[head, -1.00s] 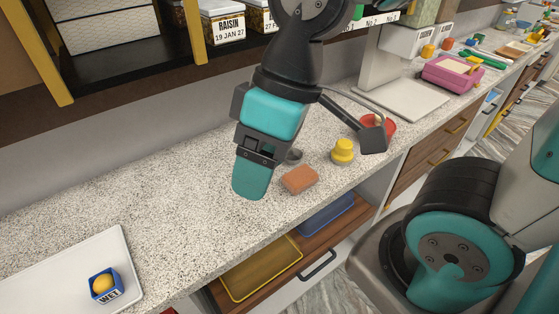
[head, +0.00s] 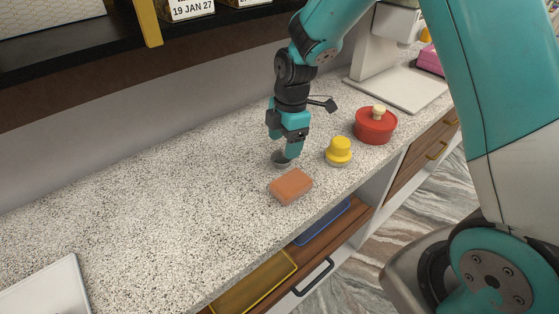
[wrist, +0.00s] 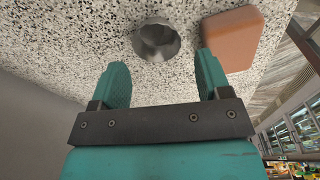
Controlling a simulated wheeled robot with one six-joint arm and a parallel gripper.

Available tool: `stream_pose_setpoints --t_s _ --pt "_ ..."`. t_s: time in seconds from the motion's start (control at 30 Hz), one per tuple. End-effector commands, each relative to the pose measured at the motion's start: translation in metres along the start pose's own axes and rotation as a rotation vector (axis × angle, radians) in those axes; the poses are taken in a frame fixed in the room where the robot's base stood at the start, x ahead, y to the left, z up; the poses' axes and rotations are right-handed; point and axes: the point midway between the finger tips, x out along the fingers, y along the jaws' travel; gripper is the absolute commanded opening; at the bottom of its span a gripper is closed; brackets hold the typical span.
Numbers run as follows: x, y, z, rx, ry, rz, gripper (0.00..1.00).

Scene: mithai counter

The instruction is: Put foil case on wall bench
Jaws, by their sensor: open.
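The foil case (head: 281,160) is a small grey round cup on the speckled counter, partly hidden by my gripper in the head view. In the wrist view the foil case (wrist: 157,40) shows its open, dark inside, just beyond the fingertips. My gripper (wrist: 161,70) is open with nothing between its fingers. In the head view my gripper (head: 285,153) points down right at the foil case; I cannot tell if they touch. The speckled counter (head: 150,215) runs along the wall; I take it as the wall bench.
An orange-brown block (head: 290,186) lies close to the foil case, also in the wrist view (wrist: 232,38). A yellow knobbed object (head: 339,150) and a red lidded pot (head: 375,125) stand to the right. A white tray (head: 45,292) is at lower left.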

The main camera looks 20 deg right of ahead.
Motion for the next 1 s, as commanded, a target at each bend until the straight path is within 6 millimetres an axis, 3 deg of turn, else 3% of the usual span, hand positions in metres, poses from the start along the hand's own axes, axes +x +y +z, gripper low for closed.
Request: stream_pose_setpoints --t_s 0.3,0.57,0.7,1.0 --pt "0.042 0.002 -0.002 -0.003 0.001 -0.003 0.7" --pt "0.046 0.002 -0.004 -0.006 0.001 -0.002 0.7" --pt "0.045 0.002 -0.004 -0.006 0.001 -0.002 0.38" --pt "0.045 0.002 -0.004 -0.006 0.001 -0.001 0.32"
